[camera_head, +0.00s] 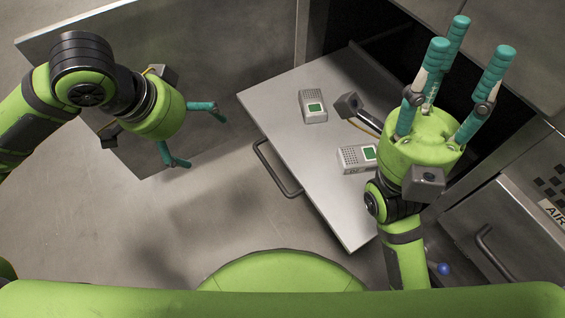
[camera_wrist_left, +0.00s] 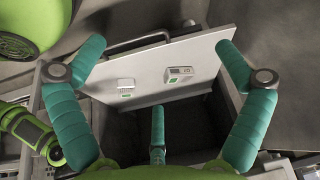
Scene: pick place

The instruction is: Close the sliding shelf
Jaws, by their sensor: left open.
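The sliding shelf (camera_head: 270,105) is a flat grey metal tray pulled out of a dark cabinet opening. A dark bar handle (camera_head: 272,168) runs along its front edge. My left gripper (camera_head: 195,135) is open and empty, left of the handle and apart from it. The left wrist view shows its teal fingers spread, with the shelf (camera_wrist_left: 210,50) and handle (camera_wrist_left: 138,42) beyond. My right gripper (camera_head: 455,75) is open and empty, its three fingers spread upward. It hides the shelf's right part in the head view.
Two small grey devices with green screens lie on the shelf, one (camera_head: 313,106) farther back and one (camera_head: 357,158) beside my right gripper. A grey metal panel (camera_head: 230,50) stands behind my left arm. A closed drawer (camera_head: 510,225) with a handle is at the right. Floor (camera_head: 150,220) is clear in front.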

